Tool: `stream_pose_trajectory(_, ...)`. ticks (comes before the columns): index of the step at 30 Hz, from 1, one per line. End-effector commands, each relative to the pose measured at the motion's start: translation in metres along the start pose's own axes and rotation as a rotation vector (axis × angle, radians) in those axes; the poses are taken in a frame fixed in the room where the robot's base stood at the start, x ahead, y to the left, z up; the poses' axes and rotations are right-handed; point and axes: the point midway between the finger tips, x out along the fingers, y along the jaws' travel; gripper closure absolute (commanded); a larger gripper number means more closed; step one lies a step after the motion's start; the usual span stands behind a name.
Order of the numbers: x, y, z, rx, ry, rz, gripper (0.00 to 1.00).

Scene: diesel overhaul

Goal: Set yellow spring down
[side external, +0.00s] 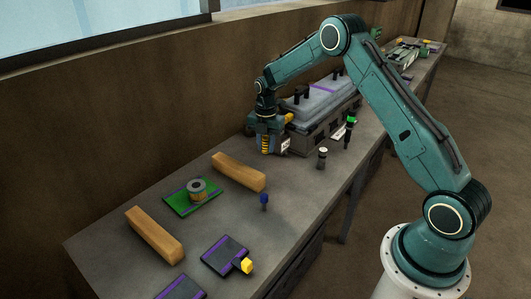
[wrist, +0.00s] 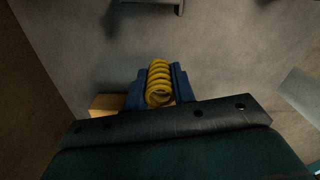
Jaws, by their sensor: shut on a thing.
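The yellow spring (side external: 265,143) is held between the jaws of my gripper (side external: 267,150), low over the grey workbench (side external: 120,209), just left of the engine block. In the wrist view, the spring (wrist: 160,83) sits between the blue fingers of my gripper (wrist: 157,86), its coils in plain sight. The gripper is shut on it. I cannot tell whether the spring's lower end touches the bench.
The grey engine block (side external: 312,136) stands close on the right. Two wooden blocks (side external: 238,172) (side external: 154,234), a green mat (side external: 178,207) with a metal part (side external: 197,187), a blue-topped pin (side external: 264,201) and purple-edged pads (side external: 222,252) lie nearer. Bare bench lies between.

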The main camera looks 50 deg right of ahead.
Motion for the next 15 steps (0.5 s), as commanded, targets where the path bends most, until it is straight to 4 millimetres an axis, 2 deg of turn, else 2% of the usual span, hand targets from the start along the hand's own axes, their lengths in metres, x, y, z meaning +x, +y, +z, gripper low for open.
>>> stream_pose_trajectory(10, 0.009, 0.0, 0.0, 0.0, 0.001, -0.001, 0.97)
stream_pose_trajectory(15, 0.026, -0.001, 0.0, 0.0, 0.002, -0.003, 0.97)
